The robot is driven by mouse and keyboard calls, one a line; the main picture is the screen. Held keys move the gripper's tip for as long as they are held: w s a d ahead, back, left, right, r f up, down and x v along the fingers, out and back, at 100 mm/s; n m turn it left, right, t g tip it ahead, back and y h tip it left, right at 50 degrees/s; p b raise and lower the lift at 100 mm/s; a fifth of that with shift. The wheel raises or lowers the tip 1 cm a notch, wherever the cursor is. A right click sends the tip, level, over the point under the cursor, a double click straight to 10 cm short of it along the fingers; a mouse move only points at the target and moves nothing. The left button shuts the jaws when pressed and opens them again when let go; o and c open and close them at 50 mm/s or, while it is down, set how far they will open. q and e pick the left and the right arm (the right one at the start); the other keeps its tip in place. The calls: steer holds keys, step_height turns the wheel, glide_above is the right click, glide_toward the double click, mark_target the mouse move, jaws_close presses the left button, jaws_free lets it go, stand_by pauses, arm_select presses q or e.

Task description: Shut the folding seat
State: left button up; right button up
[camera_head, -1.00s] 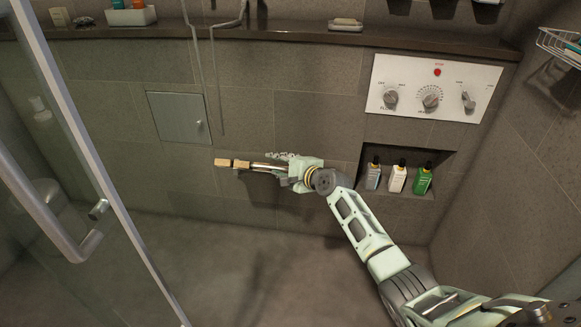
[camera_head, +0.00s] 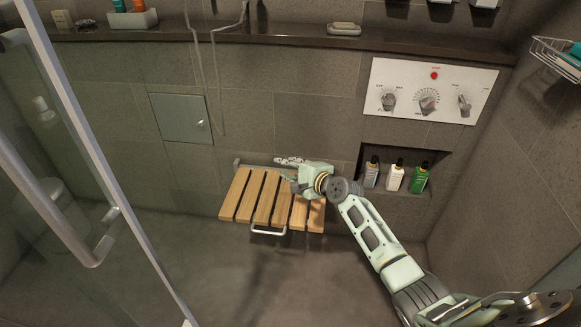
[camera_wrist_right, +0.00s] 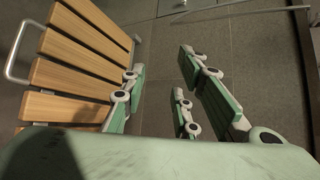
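The folding seat (camera_head: 262,198) has several light wooden slats and is mounted low on the tiled shower wall. It is folded down, with its slats facing up and a metal bar (camera_head: 268,231) at its front edge. My right gripper (camera_head: 291,170) is at the back right part of the seat, close to the wall. In the right wrist view the seat (camera_wrist_right: 75,62) is on the left, beside the fingers. The right gripper (camera_wrist_right: 160,85) is open, with nothing between its fingers. Whether a finger touches the seat is unclear. My left gripper is not in view.
A glass door with a metal handle (camera_head: 100,240) stands at the left. A wall niche (camera_head: 433,160) holds several bottles right of my right gripper. A control panel (camera_head: 430,91) and a ledge (camera_head: 270,37) are above. The floor before the seat is clear.

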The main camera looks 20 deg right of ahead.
steer(key=shift+p+v, duration=0.6)
steer(key=shift+v, duration=0.4)
steer(key=v, duration=0.8)
steer(key=shift+r, duration=0.1)
steer(key=shift+c, duration=0.3)
